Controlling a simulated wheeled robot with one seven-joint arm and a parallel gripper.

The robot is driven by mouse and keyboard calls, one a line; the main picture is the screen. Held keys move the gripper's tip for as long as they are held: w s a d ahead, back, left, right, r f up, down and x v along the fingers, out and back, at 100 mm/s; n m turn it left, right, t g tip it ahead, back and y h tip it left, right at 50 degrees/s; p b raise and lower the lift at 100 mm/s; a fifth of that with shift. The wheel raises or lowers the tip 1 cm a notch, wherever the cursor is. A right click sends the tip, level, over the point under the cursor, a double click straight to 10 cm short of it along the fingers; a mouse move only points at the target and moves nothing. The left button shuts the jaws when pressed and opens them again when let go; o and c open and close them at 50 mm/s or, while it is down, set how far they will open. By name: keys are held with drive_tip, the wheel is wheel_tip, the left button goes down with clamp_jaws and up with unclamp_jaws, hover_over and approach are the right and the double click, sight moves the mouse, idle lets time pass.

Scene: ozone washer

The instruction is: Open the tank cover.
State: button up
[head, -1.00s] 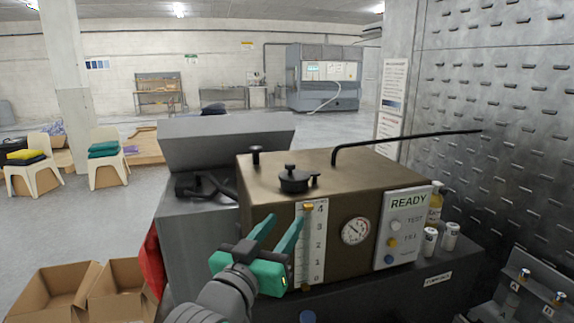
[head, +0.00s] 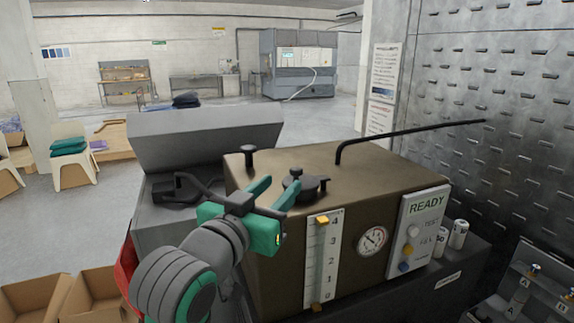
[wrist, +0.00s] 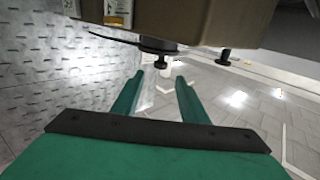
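The tank is a brown metal box (head: 345,165) on the dark bench. On its top sits a round black cover (head: 312,184) with a small knob in its middle. My gripper (head: 277,184) is open and empty, with its green fingers apart. In the head view its fingertips are beside the cover, and the right finger overlaps the cover's left edge. In the wrist view the picture is inverted, and the cover's knob (wrist: 160,62) shows just beyond and between the fingertips (wrist: 159,76). I cannot tell whether a finger touches it.
A black post (head: 248,155) stands on the tank's back left. A long black rod (head: 410,132) rises from the tank top toward the right. The front has a level scale (head: 322,262), a gauge (head: 372,241) and a READY panel (head: 425,230). A grey hooded unit (head: 205,138) stands behind left.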

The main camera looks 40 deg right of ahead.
sight(294, 172)
drive_tip(key=x, duration=1)
drive_tip(key=shift+a+r, duration=0.1)
drive_tip(key=shift+c, duration=0.4)
clamp_jaws()
